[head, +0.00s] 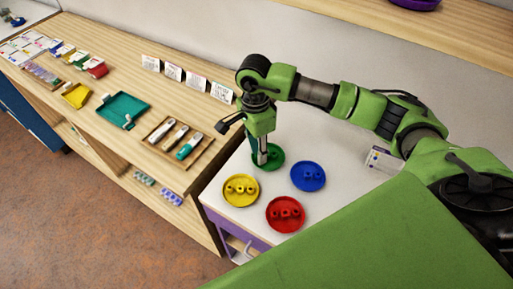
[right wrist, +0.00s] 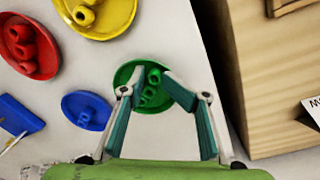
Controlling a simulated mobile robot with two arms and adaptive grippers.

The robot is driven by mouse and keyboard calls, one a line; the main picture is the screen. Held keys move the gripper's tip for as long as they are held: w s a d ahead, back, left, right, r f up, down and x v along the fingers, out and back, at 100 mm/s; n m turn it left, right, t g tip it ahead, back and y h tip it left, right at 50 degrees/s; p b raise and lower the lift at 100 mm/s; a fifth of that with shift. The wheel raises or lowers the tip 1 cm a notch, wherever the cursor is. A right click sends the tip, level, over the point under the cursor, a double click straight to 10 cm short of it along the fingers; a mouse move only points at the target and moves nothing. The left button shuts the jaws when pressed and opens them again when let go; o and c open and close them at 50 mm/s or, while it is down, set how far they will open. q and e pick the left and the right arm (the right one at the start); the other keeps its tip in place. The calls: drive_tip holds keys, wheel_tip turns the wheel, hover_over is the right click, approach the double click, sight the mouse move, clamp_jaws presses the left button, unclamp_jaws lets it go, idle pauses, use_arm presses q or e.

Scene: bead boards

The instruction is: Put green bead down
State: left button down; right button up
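The green dish (head: 279,164) stands on the white tabletop and also shows in the right wrist view (right wrist: 121,76). Green beads (right wrist: 148,93) lie in it in a short row. My right gripper (head: 262,158) points down over the dish, its fingers on both sides of the beads. In the right wrist view its fingertips (right wrist: 153,74) are apart, with beads and dish visible between them. The gripper looks open; contact with the end bead is hard to judge. My left gripper is not in view.
Beside the green dish stand a blue dish (head: 320,178), a yellow dish (head: 230,202) and a red dish (head: 273,222), all with beads. A wooden bench (head: 85,95) with trays and cards adjoins on the left.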

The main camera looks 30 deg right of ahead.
drive_tip(key=shift+r+p, duration=0.5)
wheel_tip(320, 180, up, 12)
drive_tip(key=b, duration=0.2)
drive_tip(key=shift+w+b, duration=0.35)
drive_tip(key=shift+a+f, duration=0.1)
drive_tip(key=shift+f, duration=0.1)
